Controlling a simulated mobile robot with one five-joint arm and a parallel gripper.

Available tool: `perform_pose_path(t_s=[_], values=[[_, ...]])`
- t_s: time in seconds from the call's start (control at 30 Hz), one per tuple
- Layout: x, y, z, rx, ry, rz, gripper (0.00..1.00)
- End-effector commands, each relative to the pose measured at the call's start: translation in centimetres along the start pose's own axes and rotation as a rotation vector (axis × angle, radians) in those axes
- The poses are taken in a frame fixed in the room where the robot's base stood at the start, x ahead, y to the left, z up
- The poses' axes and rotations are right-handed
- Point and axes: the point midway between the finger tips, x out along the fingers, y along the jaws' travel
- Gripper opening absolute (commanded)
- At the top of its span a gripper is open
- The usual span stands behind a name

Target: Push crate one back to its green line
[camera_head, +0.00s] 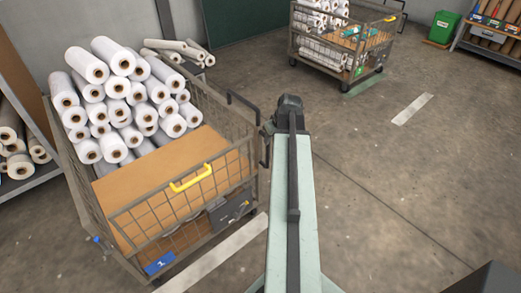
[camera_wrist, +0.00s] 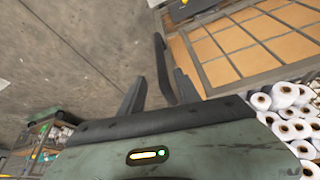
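Crate one (camera_head: 190,222) is a wire-mesh cart on the left of the head view, with a blue "1" label (camera_head: 160,263) and a yellow handle (camera_head: 191,178) on its front rim. It holds white rolls above a brown board. A black side handle (camera_head: 243,107) stands out from its right side. In the wrist view, the crate's mesh (camera_wrist: 235,45) is at upper right. My gripper (camera_wrist: 160,88) has its fingers apart, and a black bar (camera_wrist: 161,60), apparently the side handle, shows between and beyond them. Contact cannot be told. No green line shows beside crate one.
A white floor line (camera_head: 215,255) runs along the crate's near side. A second mesh cart (camera_head: 340,55) stands at the back, with a green floor strip (camera_head: 362,84) by it. Another white line (camera_head: 411,109) lies right. Shelving with rolls (camera_head: 40,180) is left. The right floor is open.

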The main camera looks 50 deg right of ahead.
Motion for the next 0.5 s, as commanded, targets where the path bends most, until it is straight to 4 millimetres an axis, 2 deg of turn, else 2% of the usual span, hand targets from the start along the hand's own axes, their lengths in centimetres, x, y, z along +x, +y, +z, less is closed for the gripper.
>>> perform_pose_path(t_s=[0.1,0.23,0.5], values=[[0.0,-0.2,-0.1,-0.002,-0.001,-0.002,0.40],[1.1,-0.3,-0.1,-0.004,-0.002,-0.003,0.40],[6.0,-0.6,-0.1,-0.008,-0.002,-0.004,0.40]])
